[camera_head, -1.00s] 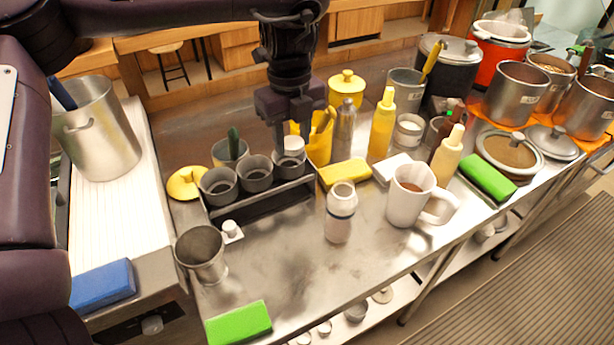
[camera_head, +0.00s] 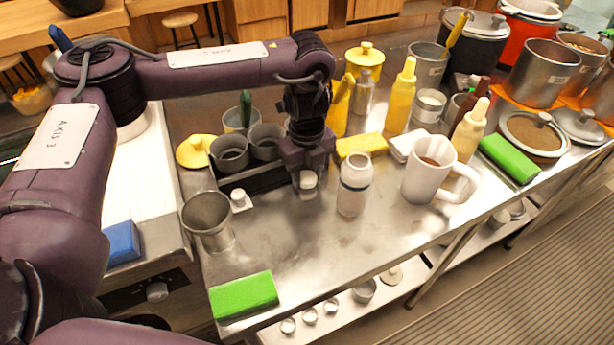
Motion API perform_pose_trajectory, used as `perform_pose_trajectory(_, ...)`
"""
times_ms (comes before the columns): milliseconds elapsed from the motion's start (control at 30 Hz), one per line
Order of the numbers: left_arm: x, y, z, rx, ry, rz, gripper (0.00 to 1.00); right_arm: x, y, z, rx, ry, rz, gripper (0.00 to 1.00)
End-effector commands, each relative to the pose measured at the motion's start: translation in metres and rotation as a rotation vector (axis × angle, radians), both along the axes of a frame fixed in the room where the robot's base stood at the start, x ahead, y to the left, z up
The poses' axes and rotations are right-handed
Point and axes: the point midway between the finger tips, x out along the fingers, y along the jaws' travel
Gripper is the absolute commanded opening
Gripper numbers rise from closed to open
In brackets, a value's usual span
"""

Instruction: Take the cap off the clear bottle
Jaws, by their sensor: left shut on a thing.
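The clear bottle (camera_head: 353,187), pale with a dark blue band, stands upright on the steel counter. Its top looks like a pale rim; I cannot tell for sure whether a cap is on it. My left gripper (camera_head: 307,172) points down just left of the bottle, apart from it. It is shut on a small white cap-like piece (camera_head: 308,181), held in front of the dark cup rack (camera_head: 258,178). The gripper hides the rack's right end. My right gripper is not in view.
A white mug (camera_head: 425,180) stands right of the bottle. A yellow sponge (camera_head: 361,145) lies behind it. A steel cup (camera_head: 208,220), a small white-topped piece (camera_head: 239,199) and a green sponge (camera_head: 243,295) are at left. The counter's front middle is clear.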

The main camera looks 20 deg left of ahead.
Motion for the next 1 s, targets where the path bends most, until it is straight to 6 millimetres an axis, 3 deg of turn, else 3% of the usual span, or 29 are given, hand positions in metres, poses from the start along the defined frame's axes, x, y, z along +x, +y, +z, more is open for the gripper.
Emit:
perform_pose_trajectory(100, 0.0001, 0.0001, -0.0099, 0.000, 0.000, 0.001, 0.11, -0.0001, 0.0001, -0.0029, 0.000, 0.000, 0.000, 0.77)
perform_pose_trajectory(467, -0.0001, 0.0000, -0.0131, -0.001, 0.001, 0.001, 0.11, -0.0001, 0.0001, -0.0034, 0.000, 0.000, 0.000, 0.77)
perform_pose_trajectory(500, 0.0000, 0.0000, -0.0128, -0.001, -0.001, 0.000, 0.41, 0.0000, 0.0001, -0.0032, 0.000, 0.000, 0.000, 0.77)
perform_pose_trajectory(633, 0.0000, 0.0000, -0.0126, 0.000, 0.000, 0.000, 0.58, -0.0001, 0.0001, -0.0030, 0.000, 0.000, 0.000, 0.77)
perform_pose_trajectory(1000, 0.0006, 0.0001, -0.0060, 0.000, -0.003, 0.000, 0.60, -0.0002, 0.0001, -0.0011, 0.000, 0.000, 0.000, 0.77)
